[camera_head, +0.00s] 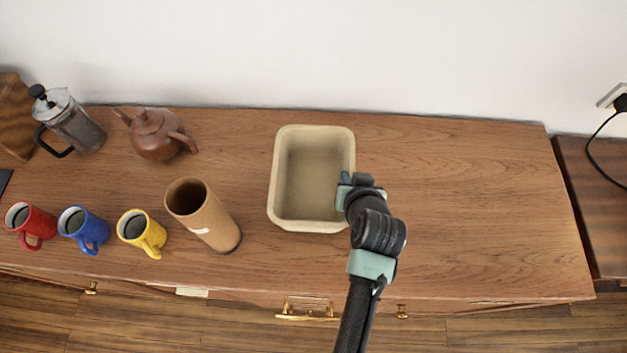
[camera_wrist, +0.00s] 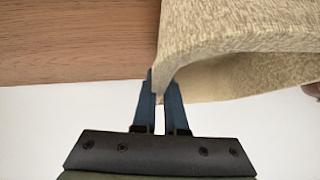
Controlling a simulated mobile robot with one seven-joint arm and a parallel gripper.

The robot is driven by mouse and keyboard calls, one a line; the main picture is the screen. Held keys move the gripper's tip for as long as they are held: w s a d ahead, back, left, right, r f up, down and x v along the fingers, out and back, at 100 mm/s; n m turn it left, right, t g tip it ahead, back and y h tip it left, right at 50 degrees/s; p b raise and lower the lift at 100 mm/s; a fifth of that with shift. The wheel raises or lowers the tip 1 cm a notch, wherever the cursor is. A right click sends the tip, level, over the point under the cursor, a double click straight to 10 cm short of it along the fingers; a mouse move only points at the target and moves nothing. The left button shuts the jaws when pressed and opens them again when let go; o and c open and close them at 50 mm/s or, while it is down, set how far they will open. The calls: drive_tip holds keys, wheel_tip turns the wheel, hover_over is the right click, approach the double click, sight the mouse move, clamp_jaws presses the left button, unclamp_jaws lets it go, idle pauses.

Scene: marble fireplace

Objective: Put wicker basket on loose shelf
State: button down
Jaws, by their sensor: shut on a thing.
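The wicker basket (camera_head: 281,180) is a beige, open, empty bin with rounded corners. In the head view it is upright over the middle of a wooden top (camera_head: 470,190). Whether it touches the top or hangs just above it I cannot tell. My gripper (camera_head: 357,180) is at the basket's right wall. In the wrist view my gripper (camera_wrist: 159,88) is shut on the edge of the basket (camera_wrist: 225,40), one finger on each side. No separate loose shelf can be made out; whether the wooden top is that shelf I cannot tell.
A teapot (camera_head: 155,135), a French press (camera_head: 75,122) and red (camera_head: 36,222), blue (camera_head: 92,230) and yellow (camera_head: 148,232) mugs stand farther left. The top's right side is clear. A white wall (camera_head: 400,60) is behind.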

drive_tip(key=shift+r, duration=0.15)
idle(0.5)
wheel_tip(320, 180, up, 9)
drive_tip(key=shift+r, duration=0.45)
